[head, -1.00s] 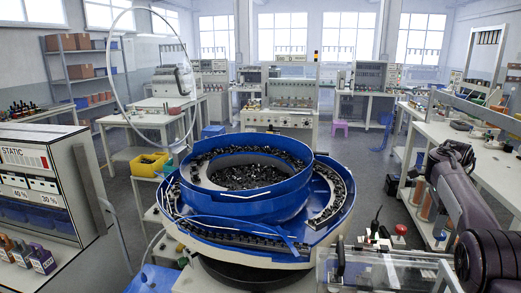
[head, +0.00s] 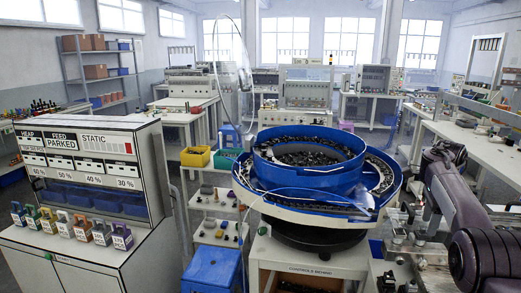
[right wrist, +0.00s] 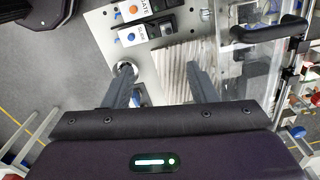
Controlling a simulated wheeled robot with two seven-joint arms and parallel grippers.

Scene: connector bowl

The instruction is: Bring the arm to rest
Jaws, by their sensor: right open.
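My right arm (head: 455,200) comes in from the right side of the head view and bends over the right-hand bench. Its gripper is hard to make out there. In the right wrist view my right gripper (right wrist: 160,65) has its two dark fingers wide apart, with nothing held between them. Below the fingers are a pale metal plate (right wrist: 102,22) with an orange button and a blue button on small dark boxes, and a ridged pale block (right wrist: 185,75). My left gripper is not in view.
A blue bowl feeder (head: 300,180) full of dark parts stands at centre right. A blue bin (head: 212,268) is at the front. In the wrist view, a clear guard with a black handle (right wrist: 270,32) is close right.

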